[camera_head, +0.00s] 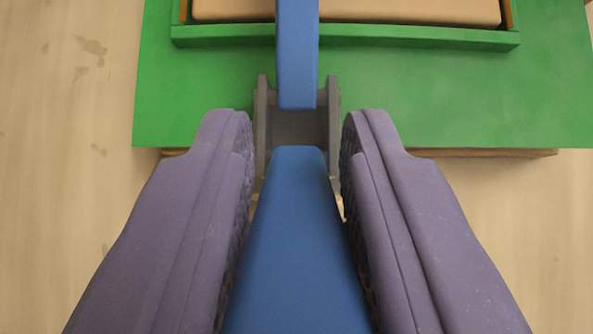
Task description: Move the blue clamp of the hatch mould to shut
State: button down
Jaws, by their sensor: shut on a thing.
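The blue clamp shows in the head camera view as a broad blue lever (296,250) in the lower middle and a narrow blue bar (297,55) at the top. A grey bracket (298,125) with two upright cheeks stands between them. The narrow bar reaches from the bracket over the rim of the green hatch mould (210,85). My gripper (297,150) has one purple finger on each side of the lever and is shut on it. The lever's near end runs out of the picture, and the fingers hide parts of its sides.
A tan panel (410,12) lies inside the mould's raised green rim (420,38). A brown edge shows under the mould's front. The pale, stained surface (65,150) is clear to the left and at the lower right.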

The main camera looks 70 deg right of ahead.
aim_at(296, 225)
jog(key=y+p, duration=0.1)
jog(key=p, duration=0.2)
jog(key=d+r+g+y+p, duration=0.1)
jog(key=p, duration=0.2)
jog(key=shift+w+d+y+p, duration=0.25)
jog(key=shift+w+y+p, duration=0.05)
jog(key=shift+y+p, duration=0.1)
jog(key=p, duration=0.1)
jog(key=y+p, duration=0.1)
jog(key=p, duration=0.1)
jog(key=shift+w+d+f+g+y, duration=0.2)
jog(key=shift+d+f+g+y, duration=0.1)
jog(key=shift+d+g, duration=0.1)
jog(key=shift+f, duration=0.1)
jog(key=c, duration=1)
grip_release()
jog(key=shift+o, duration=0.2)
jog(key=v, duration=0.7)
jog(key=shift+a+r, duration=0.15)
jog(key=shift+r, duration=0.2)
